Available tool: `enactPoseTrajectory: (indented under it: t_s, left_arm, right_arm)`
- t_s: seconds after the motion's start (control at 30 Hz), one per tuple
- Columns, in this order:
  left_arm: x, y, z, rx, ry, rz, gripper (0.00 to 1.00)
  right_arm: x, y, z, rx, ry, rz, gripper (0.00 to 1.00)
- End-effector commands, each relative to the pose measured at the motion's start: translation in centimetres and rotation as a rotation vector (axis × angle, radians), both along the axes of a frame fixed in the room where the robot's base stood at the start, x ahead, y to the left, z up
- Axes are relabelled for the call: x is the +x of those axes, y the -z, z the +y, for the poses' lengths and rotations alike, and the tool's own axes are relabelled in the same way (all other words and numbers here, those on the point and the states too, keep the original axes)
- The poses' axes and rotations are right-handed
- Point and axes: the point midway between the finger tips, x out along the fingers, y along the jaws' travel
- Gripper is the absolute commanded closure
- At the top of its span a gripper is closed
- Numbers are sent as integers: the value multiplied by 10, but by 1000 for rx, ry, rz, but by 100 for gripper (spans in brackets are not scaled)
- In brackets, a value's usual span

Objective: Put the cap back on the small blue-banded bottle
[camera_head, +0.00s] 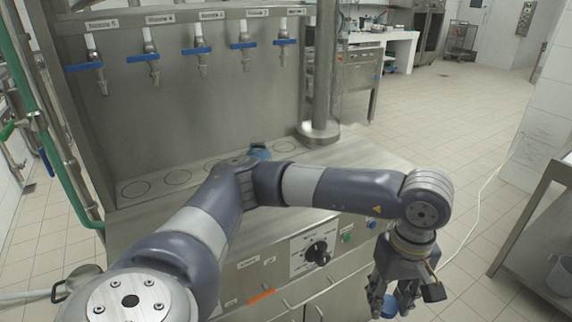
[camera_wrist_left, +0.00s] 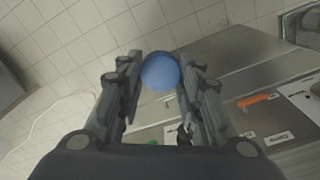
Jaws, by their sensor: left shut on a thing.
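My left gripper (camera_head: 405,292) hangs fingers-down at the lower right of the head view, out past the front edge of the counter. It is shut on a round blue cap (camera_head: 388,306), partly hidden by the fingers. In the left wrist view the blue cap (camera_wrist_left: 160,71) sits between the two fingertips. A small blue object (camera_head: 260,151), perhaps the blue-banded bottle, shows on the counter just behind my left arm. The arm hides most of it, so I cannot tell its shape or whether its mouth is open. My right gripper is not in view.
The steel filler counter (camera_head: 345,157) has marked circles along its back, below several taps with blue handles (camera_head: 200,50). A round steel post (camera_head: 320,90) stands at its right end. A knob panel (camera_head: 316,252) is on the front.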

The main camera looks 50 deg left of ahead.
Motion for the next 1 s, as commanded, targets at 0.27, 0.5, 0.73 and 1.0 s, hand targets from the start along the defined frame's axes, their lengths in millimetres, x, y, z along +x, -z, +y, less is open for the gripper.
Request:
enactPoseTrajectory:
  t_s: [0.27, 0.5, 0.73, 1.0]
  left_arm:
    - [-31, 14, 9, 5, 578, 11, 74]
    - [-47, 20, 12, 2, 882, 17, 74]
    - [-50, 21, 12, 0, 948, 17, 74]
    - [-50, 21, 12, 0, 945, 17, 74]
  right_arm:
    - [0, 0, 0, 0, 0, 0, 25]
    - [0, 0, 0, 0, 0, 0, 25]
    - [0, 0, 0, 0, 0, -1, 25]
    - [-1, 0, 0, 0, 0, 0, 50]
